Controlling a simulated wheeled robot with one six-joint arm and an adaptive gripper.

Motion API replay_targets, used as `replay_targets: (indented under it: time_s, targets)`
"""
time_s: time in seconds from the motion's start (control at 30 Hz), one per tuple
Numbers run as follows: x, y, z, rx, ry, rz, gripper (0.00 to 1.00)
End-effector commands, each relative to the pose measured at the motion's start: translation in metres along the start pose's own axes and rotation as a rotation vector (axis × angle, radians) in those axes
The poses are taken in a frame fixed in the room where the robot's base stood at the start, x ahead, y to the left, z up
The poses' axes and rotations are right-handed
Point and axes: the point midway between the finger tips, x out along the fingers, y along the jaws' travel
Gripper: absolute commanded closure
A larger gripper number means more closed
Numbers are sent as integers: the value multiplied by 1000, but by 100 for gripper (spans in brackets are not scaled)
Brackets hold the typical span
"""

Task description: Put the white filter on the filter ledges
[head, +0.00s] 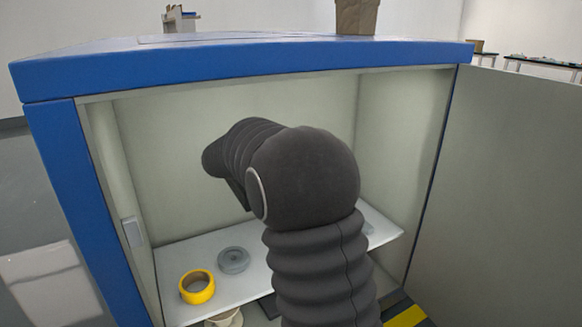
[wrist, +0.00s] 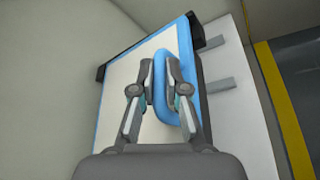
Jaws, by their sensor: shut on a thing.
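In the wrist view, my gripper (wrist: 160,72) is shut on the blue handle (wrist: 161,98) of a flat white panel with a blue rim and dark corners, which looks like the white filter (wrist: 117,85). The fingers sit on both sides of the handle. The panel is tilted in the picture, and its lower part is hidden by my gripper. Two short grey strips (wrist: 214,44) stick out beside the filter's right edge; I cannot tell if they are the filter ledges. In the head view my arm hides the gripper and the filter.
My arm reaches into an open blue cabinet (head: 240,62). A yellow tape roll (head: 197,287) and a grey disc (head: 233,260) lie on its white shelf (head: 175,257). A pale spool (head: 225,319) is below. The open door (head: 505,200) is at right. A cardboard box (head: 356,16) stands on top.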

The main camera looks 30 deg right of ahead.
Motion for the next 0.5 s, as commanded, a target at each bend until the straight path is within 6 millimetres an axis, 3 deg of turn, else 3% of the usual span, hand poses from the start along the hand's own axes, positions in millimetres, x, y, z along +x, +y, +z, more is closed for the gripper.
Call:
replay_targets:
  time_s: [0.1, 0.3, 0.33, 0.4, 0.43, 0.5]
  targets:
    - [5, -9, -11, -1, 1, 0, 100]
    - [5, -10, -13, 1, 1, 0, 100]
    - [6, -10, -13, 0, 1, 0, 84]
    - [6, -10, -13, 0, 1, 0, 67]
    - [6, -10, -13, 0, 1, 0, 61]
    - [6, -10, -13, 0, 1, 0, 61]
